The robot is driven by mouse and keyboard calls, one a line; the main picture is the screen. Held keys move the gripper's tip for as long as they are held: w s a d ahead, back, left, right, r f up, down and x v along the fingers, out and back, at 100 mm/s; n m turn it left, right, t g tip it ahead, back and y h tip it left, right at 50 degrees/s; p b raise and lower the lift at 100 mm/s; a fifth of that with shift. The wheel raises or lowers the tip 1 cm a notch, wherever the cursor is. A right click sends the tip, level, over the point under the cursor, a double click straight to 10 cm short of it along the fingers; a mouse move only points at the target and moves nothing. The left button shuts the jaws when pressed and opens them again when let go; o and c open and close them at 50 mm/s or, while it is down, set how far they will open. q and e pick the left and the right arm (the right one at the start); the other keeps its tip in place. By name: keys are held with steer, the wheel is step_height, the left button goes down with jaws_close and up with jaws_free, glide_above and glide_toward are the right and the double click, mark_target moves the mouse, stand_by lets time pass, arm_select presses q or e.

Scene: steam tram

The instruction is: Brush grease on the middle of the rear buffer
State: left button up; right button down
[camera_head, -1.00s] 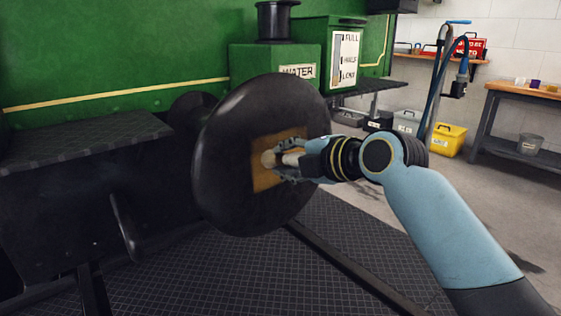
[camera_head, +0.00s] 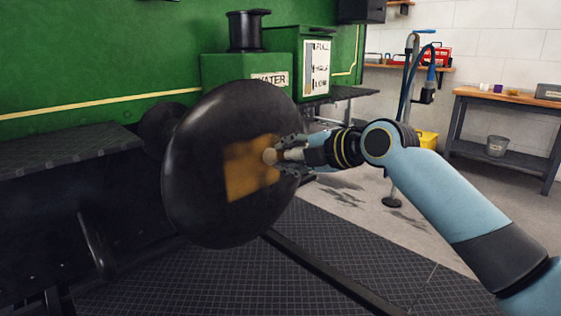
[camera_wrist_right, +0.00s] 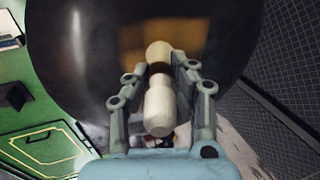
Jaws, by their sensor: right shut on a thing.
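The rear buffer (camera_head: 205,130) is a large dark disc in the head view. A brownish-orange grease patch (camera_head: 243,170) covers the middle of its face. My right gripper (camera_head: 285,155) is at the right edge of the patch, shut on a pale, rounded wooden-looking brush (camera_wrist_right: 158,100). The brush's rounded end (camera_head: 269,156) is at the patch; I cannot tell if it touches. In the right wrist view the buffer (camera_wrist_right: 80,70) fills much of the picture, with the orange patch (camera_wrist_right: 190,42) beyond the brush tip. My left gripper is not in view.
The green tram body (camera_head: 120,55) with a water box (camera_head: 235,75) stands behind the buffer. A wooden workbench (camera_head: 510,97) is at the far right. A blue-hosed stand (camera_head: 410,90) is at the back. The floor between is mostly clear.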

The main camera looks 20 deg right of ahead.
mark_target(271, 152)
steer(key=shift+w+d+f+b, duration=0.2)
steer(key=shift+d+f+b, duration=0.1)
steer(key=shift+d, duration=0.25)
steer(key=w+d+f+b, duration=0.1)
steer(key=d+b, duration=0.1)
steer(key=d, duration=0.2)
steer(key=shift+s+a+r+p, duration=0.5)
steer(key=shift+a+r+p, duration=0.05)
steer(key=shift+a, duration=1)
steer(key=shift+s+a+r+p, duration=0.55)
steer(key=shift+a+r, duration=0.05)
steer(key=shift+a, duration=1)
steer(key=shift+s+a+r+p, duration=0.5)
steer(key=shift+a+r+p, duration=0.05)
steer(key=shift+a, duration=1)
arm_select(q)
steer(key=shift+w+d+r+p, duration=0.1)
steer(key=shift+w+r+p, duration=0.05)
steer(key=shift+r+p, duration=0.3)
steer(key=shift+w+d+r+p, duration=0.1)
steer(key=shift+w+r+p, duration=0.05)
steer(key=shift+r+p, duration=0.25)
arm_select(e)
steer(key=s+a, duration=0.2)
steer(key=a, duration=0.4)
steer(key=shift+a, duration=0.15)
steer(key=shift+s, duration=0.1)
